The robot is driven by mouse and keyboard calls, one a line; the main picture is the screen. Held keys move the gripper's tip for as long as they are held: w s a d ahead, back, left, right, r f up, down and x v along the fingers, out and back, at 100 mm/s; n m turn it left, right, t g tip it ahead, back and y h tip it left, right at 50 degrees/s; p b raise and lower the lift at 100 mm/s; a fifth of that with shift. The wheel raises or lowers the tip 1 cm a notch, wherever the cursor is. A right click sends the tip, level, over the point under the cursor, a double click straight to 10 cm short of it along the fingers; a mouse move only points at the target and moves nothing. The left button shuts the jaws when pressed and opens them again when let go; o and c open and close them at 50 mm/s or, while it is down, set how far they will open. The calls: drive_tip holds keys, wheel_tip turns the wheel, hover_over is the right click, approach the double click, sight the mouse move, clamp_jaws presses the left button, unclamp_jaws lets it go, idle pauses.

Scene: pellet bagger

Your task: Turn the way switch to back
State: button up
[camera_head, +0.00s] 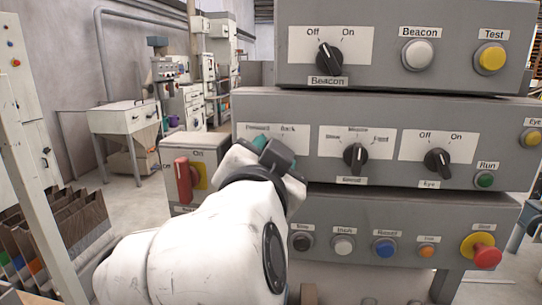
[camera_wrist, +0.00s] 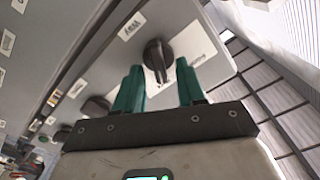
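The way switch is on the middle grey panel, at the white plate marked Forward and Back (camera_head: 288,130). Its knob is hidden behind my gripper (camera_head: 272,147) in the head view. In the wrist view the dark knob (camera_wrist: 154,52) shows on its white plate (camera_wrist: 192,40). The two green fingers of my gripper (camera_wrist: 159,66) stand apart, one on each side of the knob. A gap shows between the knob and each finger, so they do not seem to touch it. Which mark the knob points to cannot be told.
Right of it on the same panel are a three-position knob (camera_head: 354,157) and the Eye knob (camera_head: 437,162). The Beacon knob (camera_head: 328,58) is on the panel above. A red switch handle (camera_head: 183,180) stands at left. A red stop button (camera_head: 486,256) is lower right.

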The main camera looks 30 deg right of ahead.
drive_tip(key=shift+s, duration=0.1)
drive_tip(key=v, duration=1)
drive_tip(key=shift+s+a, duration=0.2)
drive_tip(key=shift+s, duration=0.05)
drive_tip(key=w+d+f+n+g+y+p, duration=0.1)
drive_tip(key=w+d+f+n+y+p, duration=0.15)
drive_tip(key=f, duration=0.35)
drive_tip(key=w+d+f+n+g+y+p, duration=0.1)
drive_tip(key=w+d+f+n+g, duration=0.15)
drive_tip(key=f, duration=0.35)
drive_tip(key=s+d+f+n+g+y+p, duration=0.1)
drive_tip(key=s+d+f+n+g+p, duration=0.15)
drive_tip(key=f, duration=0.45)
drive_tip(key=s+d+f+n+g+y+p, duration=0.1)
drive_tip(key=s+d+f+n, duration=0.1)
drive_tip(key=d+f, duration=0.35)
drive_tip(key=s+f+n+g+y+p, duration=0.3)
drive_tip(key=s+f+g+y, duration=0.2)
drive_tip(key=s+f, duration=1.2)
drive_tip(key=s+d+g, duration=0.1)
drive_tip(key=s, duration=0.2)
drive_tip(key=shift+s+g+p, duration=0.3)
drive_tip(key=shift+s, duration=0.1)
